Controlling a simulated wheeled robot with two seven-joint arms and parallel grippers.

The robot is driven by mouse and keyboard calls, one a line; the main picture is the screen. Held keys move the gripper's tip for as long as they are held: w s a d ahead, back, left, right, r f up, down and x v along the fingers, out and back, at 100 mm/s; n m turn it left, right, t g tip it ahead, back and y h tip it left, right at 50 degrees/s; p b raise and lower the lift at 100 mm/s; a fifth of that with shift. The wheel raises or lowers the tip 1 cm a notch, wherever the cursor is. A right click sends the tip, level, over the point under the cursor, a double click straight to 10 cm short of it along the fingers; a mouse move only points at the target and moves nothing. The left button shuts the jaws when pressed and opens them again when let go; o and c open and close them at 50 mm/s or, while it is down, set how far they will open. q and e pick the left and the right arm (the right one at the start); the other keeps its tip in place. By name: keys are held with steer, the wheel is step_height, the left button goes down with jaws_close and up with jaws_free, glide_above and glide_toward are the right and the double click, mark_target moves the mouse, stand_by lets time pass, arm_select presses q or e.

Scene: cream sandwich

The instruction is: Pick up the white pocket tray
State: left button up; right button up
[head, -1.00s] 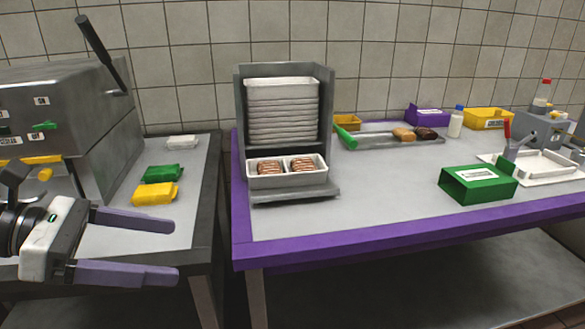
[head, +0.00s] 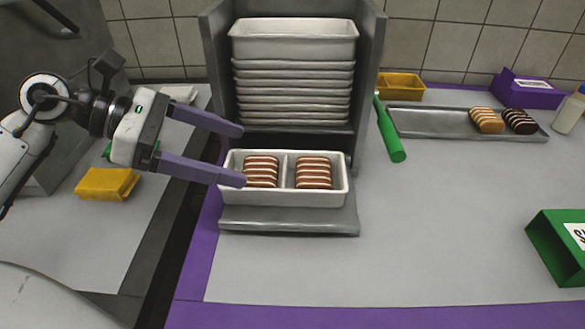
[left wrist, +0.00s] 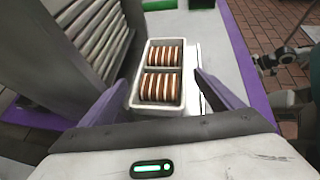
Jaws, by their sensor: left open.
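The white pocket tray (head: 283,198) sits on the grey shelf at the foot of the tray dispenser. Its two pockets each hold a striped brown-and-cream sandwich stack (head: 261,171), (head: 313,172). My left gripper (head: 243,155) is open at the tray's left end, fingers pointing right. In the head view the nearer finger overlaps the tray's left front corner. In the left wrist view the tray (left wrist: 157,112) lies ahead between the two spread fingers; I cannot tell whether they touch it. My right gripper does not show clearly.
The grey dispenser (head: 368,70) with stacked white trays (head: 293,45) rises right behind the tray. A green-handled tool (head: 390,135) and a metal tray (head: 440,128) lie to the right. A green box (head: 553,248) stands farther right. The counter's front is clear.

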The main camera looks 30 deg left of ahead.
mark_target(284, 178)
arm_select(q)
steer(key=shift+p+x, duration=0.6)
steer(key=shift+x, duration=3.7)
steer(key=shift+s+d, duration=0.1)
steer(key=shift+s, duration=0.1)
steer(key=c, duration=0.8)
steer(key=shift+o, duration=0.2)
